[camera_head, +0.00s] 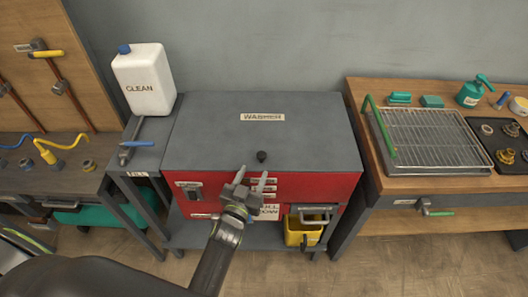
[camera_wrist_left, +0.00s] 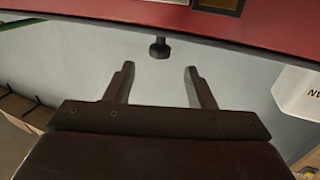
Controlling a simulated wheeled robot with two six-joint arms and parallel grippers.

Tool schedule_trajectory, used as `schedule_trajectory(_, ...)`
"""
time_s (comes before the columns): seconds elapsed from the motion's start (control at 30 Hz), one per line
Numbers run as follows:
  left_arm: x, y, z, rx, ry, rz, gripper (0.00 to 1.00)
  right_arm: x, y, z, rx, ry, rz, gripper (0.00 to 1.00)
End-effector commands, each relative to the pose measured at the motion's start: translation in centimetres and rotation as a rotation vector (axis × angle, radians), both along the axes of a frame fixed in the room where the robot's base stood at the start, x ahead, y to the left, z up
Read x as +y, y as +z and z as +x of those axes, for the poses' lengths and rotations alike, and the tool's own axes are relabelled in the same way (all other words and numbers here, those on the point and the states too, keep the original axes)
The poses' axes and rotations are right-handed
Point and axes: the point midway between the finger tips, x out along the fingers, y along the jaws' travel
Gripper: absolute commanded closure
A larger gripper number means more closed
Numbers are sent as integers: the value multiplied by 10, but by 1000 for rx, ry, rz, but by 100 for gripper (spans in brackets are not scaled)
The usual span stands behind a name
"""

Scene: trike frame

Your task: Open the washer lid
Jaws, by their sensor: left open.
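The washer (camera_head: 325,190) is a red-fronted cabinet with a grey lid (camera_head: 215,135) lying flat and closed on top. A black knob (camera_head: 262,156) stands near the lid's front edge. The left gripper (camera_head: 251,174) is open and empty, in front of the washer with its fingertips just short of the knob in the head view. In the left wrist view, the knob (camera_wrist_left: 160,48) appears beyond and between the two open fingertips, with a visible gap. The right gripper is not in view.
A white CLEAN jug (camera_head: 145,80) and a grey-blue lever (camera_head: 132,150) are on the stand left of the washer. A wooden bench (camera_head: 440,189) with a wire rack (camera_head: 425,135) stands at right. A yellow bin (camera_head: 300,232) sits at the washer's lower front.

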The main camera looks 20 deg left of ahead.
Motion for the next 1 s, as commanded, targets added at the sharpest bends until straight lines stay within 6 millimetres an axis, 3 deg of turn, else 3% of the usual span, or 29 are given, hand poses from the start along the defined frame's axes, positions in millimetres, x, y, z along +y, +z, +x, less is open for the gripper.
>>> schedule_trajectory(0.3, -2, -5, 65, -3, -2, 1, 51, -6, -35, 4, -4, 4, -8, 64)
schedule_trajectory(0.5, -3, -4, 91, 0, -1, 1, 51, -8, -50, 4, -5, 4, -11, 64)
schedule_trajectory(0.7, -3, -2, 102, 1, 0, 1, 51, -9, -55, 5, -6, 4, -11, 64)
schedule_trajectory(1.0, -3, -1, 104, 2, 0, 1, 51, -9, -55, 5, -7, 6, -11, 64)
